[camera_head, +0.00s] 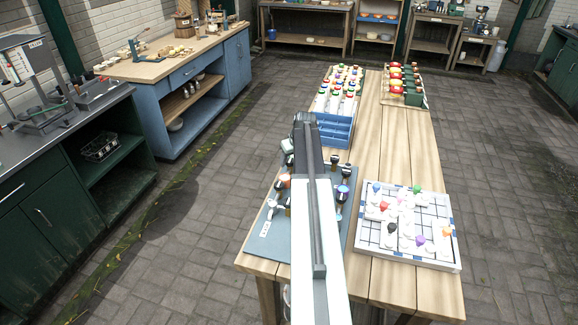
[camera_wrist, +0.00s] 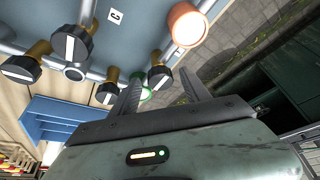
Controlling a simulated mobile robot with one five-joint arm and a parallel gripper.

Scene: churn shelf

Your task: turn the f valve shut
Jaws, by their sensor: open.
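A blue-grey valve board (camera_head: 262,245) lies on the wooden table, partly covered by my arm in the head view. It carries grey pipes and several black knobs with white stripes. In the wrist view, my gripper (camera_wrist: 160,78) is open, its two fingers pointing at the board. A black striped knob (camera_wrist: 158,77) on a brass stem shows between the fingertips; I cannot tell whether they touch it. Other striped knobs (camera_wrist: 70,45) show to the left. One label reads C (camera_wrist: 115,16); no F label is readable, so I cannot tell which valve is f.
An orange round piece (camera_wrist: 186,24) and a green ring (camera_wrist: 147,92) sit near the fingers. A blue tray (camera_head: 337,130) with bottles stands behind the board. A white grid tray (camera_head: 447,262) with coloured pieces is at right. Bare tabletop (camera_head: 375,150) runs between.

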